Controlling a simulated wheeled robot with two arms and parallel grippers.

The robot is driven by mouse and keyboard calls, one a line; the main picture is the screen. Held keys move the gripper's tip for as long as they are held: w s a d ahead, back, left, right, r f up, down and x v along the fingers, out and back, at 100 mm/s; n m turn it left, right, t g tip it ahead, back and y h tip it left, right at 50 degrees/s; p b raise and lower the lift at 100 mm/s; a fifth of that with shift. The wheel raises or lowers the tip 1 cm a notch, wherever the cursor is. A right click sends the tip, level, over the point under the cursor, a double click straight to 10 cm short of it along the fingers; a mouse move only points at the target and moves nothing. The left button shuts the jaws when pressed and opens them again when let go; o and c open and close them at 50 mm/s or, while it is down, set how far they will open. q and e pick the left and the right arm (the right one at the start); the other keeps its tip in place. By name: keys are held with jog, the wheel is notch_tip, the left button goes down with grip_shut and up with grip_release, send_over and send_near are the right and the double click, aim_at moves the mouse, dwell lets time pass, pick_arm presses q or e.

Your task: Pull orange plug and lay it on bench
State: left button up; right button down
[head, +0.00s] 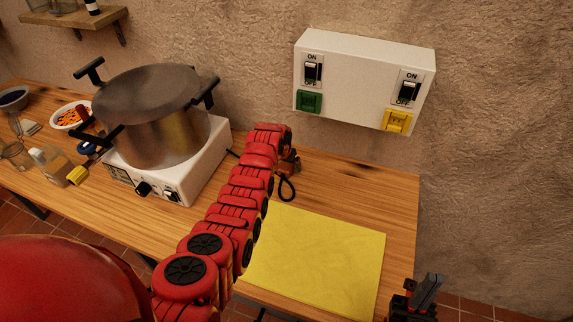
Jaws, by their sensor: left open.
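My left arm reaches across the bench, and my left gripper (291,167) is small and mostly hidden by the wrist, low over the back of the bench, below the wall box. It is open. A black cord loop (287,190) lies on the bench just below it. I cannot make out an orange plug clearly; the arm hides part of this area. The wooden bench (345,185) has bare room right of the gripper. My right gripper (427,292) is at the lower right, beyond the bench's right edge and apart from everything; its jaw opening is unclear.
A white wall box (355,75) carries two switches, a green socket (309,102) and a yellow socket (397,121). A large pot (160,120) stands on a white cooker (200,165) left of my arm. A yellow mat (325,255) lies clear in front. Jars and bowls stand left.

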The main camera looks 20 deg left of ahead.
pick_arm(q)
jog(key=shift+r+p, duration=0.4)
jog(key=p+v, duration=0.5)
jog(key=v, duration=0.3)
jog(key=shift+s+r, duration=0.15)
jog(key=p+v, duration=0.1)
jog(key=v, duration=0.7)
jog(key=shift+s, duration=0.15)
